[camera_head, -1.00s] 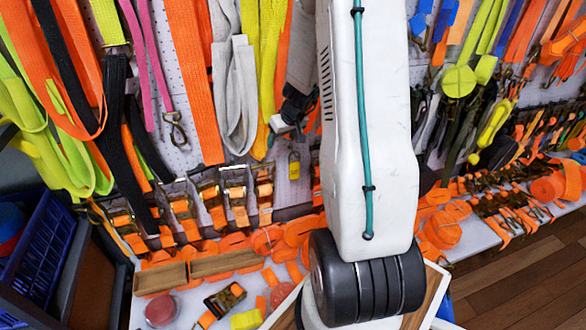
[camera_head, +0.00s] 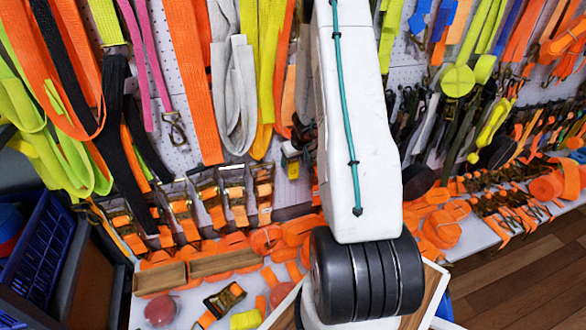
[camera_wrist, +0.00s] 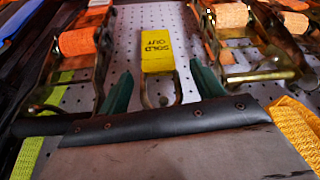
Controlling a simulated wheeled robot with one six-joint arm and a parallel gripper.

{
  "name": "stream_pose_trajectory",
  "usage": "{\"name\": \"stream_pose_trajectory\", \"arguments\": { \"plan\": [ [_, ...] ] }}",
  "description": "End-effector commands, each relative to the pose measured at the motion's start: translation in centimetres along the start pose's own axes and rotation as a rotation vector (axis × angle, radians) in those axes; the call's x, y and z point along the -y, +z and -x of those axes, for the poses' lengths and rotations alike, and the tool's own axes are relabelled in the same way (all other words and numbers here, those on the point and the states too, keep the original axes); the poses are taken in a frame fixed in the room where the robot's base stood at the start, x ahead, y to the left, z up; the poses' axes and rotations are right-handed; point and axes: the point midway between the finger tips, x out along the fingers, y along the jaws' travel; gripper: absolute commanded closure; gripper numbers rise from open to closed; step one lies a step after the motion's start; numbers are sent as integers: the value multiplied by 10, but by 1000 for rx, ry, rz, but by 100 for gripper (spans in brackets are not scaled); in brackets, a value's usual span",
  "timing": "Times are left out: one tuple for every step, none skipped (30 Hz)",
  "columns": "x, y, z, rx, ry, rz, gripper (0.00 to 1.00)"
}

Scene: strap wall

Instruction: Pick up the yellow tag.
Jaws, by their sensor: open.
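The yellow tag (camera_wrist: 157,53) has dark "SOLD OUT" lettering and a metal loop at one end. In the wrist view it lies against the white pegboard, just beyond and between the two green fingertips. My gripper (camera_wrist: 162,70) is open, with one finger on each side of the metal loop and visible gaps to both. In the head view the tag (camera_head: 293,170) hangs small on the pegboard, left of my white arm. My gripper is near its top there, but its fingers are too small to make out.
Metal ratchets with orange straps flank the tag closely, one at left (camera_wrist: 85,42) and one at right (camera_wrist: 235,45). Several hanging straps, including an orange one (camera_head: 193,80) and a grey one (camera_head: 234,90), fill the wall. A shelf of orange rolls is below.

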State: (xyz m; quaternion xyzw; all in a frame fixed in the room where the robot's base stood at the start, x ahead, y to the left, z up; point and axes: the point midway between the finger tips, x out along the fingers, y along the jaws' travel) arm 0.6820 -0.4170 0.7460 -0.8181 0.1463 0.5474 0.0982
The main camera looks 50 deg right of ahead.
Motion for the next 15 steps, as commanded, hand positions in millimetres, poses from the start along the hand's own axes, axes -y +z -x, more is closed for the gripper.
{"name": "stream_pose_trajectory", "arguments": {
  "plan": [
    [0, 0, -4, 1, 0, 0, 33],
    [0, 0, -5, 0, 0, -1, 33],
    [0, 0, -6, 0, 1, 0, 33],
    [0, 0, -6, -1, 1, 1, 33],
    [0, 0, -6, -1, 1, 1, 33],
    [0, -1, -6, -1, 1, 1, 33],
    [0, 0, -6, -1, 1, 1, 33],
    [0, 0, -6, -1, 1, 1, 33],
    [0, 0, -6, -1, 1, 1, 33],
    [0, 0, -6, -1, 1, 1, 39],
    [0, 0, -6, -1, 0, 1, 47],
    [0, 0, -6, -1, 0, 1, 58],
    [0, 0, -6, -1, 0, 1, 67],
    [0, 0, -6, -1, 0, 1, 75],
    [0, 0, -6, -1, 0, 1, 82]
  ]
}}
